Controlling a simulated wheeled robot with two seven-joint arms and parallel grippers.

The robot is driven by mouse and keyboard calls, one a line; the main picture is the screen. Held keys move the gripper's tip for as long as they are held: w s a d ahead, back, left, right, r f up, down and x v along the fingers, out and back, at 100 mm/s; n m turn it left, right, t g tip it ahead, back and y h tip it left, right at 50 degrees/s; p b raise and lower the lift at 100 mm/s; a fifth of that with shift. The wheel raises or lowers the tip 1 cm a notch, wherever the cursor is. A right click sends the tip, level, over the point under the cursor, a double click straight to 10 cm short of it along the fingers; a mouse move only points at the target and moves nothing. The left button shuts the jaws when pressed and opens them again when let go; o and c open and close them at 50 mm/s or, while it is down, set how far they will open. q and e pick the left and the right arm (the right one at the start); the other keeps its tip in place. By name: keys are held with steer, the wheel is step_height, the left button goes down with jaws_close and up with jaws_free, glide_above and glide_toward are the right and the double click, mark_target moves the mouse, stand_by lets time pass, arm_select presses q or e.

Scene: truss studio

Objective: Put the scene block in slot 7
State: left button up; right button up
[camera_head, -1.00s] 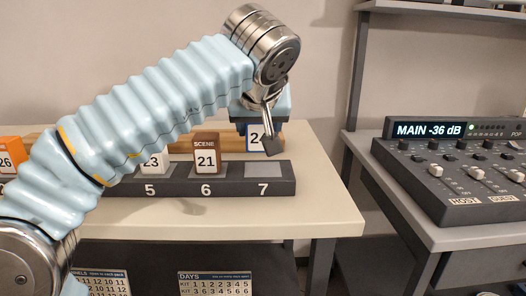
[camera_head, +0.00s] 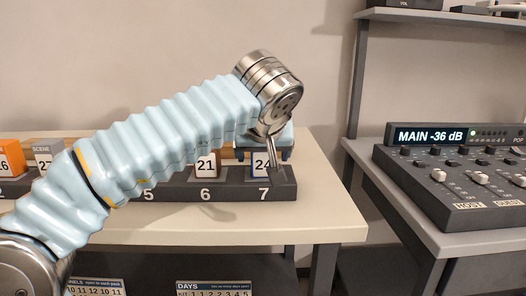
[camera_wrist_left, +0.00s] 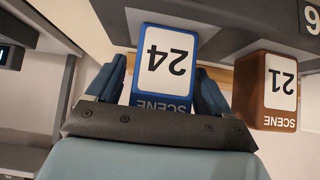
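The blue scene block marked 24 (camera_head: 262,164) stands upright over slot 7 of the dark slot rack (camera_head: 230,190). It is also large in the left wrist view (camera_wrist_left: 166,66), upside down there. My left gripper (camera_head: 266,150) comes down on it from above, with a finger on each side of the block in the wrist view (camera_wrist_left: 165,85). The fingers look closed on its sides. Whether its base touches the slot floor is hard to tell. A brown block marked 21 (camera_head: 206,165) stands in slot 6. My right gripper is not in view.
An orange block (camera_head: 12,157) and a grey block (camera_head: 45,152) stand at the left. My left arm hides much of the rack's left part. An audio mixer (camera_head: 455,185) stands on a separate desk at the right, beyond a gap.

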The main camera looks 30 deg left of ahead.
arm_select(q)
steer(key=shift+r, duration=0.25)
steer(key=p+v, duration=0.3)
steer(key=v, duration=0.9)
steer(key=shift+f, duration=0.15)
